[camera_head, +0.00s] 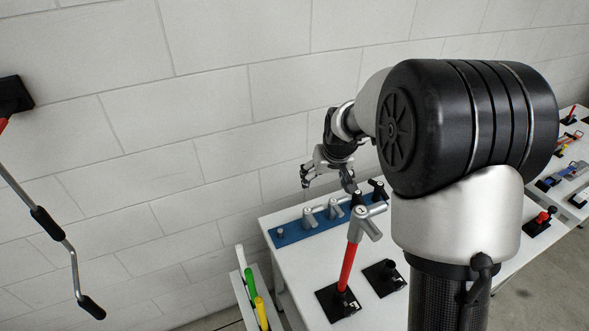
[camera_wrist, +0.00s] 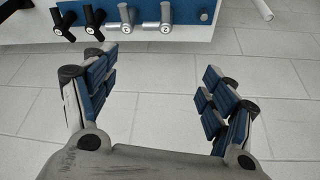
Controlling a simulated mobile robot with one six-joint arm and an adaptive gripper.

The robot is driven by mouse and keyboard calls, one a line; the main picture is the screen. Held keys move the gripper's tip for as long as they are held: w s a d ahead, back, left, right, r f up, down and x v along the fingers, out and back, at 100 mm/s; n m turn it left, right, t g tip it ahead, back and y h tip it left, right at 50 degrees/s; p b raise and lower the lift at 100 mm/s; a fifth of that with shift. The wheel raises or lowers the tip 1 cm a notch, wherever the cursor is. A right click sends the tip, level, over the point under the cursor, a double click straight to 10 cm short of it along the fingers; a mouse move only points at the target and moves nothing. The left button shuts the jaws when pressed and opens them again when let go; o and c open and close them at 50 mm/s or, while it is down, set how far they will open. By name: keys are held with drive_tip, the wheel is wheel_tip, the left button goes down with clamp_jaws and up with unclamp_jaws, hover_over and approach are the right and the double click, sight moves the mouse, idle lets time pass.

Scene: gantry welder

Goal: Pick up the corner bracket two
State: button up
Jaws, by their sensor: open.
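Two silver brackets stand side by side on a blue strip. In the wrist view both, the left one (camera_wrist: 126,19) and the right one (camera_wrist: 165,17), seem to carry a "2". In the head view they show as the left silver bracket (camera_head: 309,217) and the right silver bracket (camera_head: 334,208). I cannot tell which one is corner bracket two. My gripper (camera_head: 329,182) is above the blue strip near the wall. In the wrist view my gripper (camera_wrist: 155,88) is open, with nothing between its blue-padded fingers; the brackets lie beyond the fingertips, at the top.
Two black brackets, one (camera_wrist: 92,18) beside the silver ones, share the blue strip (camera_head: 288,235) on the white table (camera_head: 310,262). A red rod with a silver head (camera_head: 346,267) stands upright nearby. A rack of coloured tubes (camera_head: 248,290) is left of the table. The brick wall (camera_head: 205,130) is close behind.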

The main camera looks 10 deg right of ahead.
drive_tip(key=b, duration=0.1)
hover_over(314, 210)
drive_tip(key=s, duration=0.2)
wheel_tip(314, 210, down, 22)
drive_tip(key=shift+r, duration=0.15)
drive_tip(key=x, duration=0.5)
drive_tip(key=shift+s, duration=0.1)
drive_tip(key=shift+c, duration=0.3)
drive_tip(key=c, duration=1)
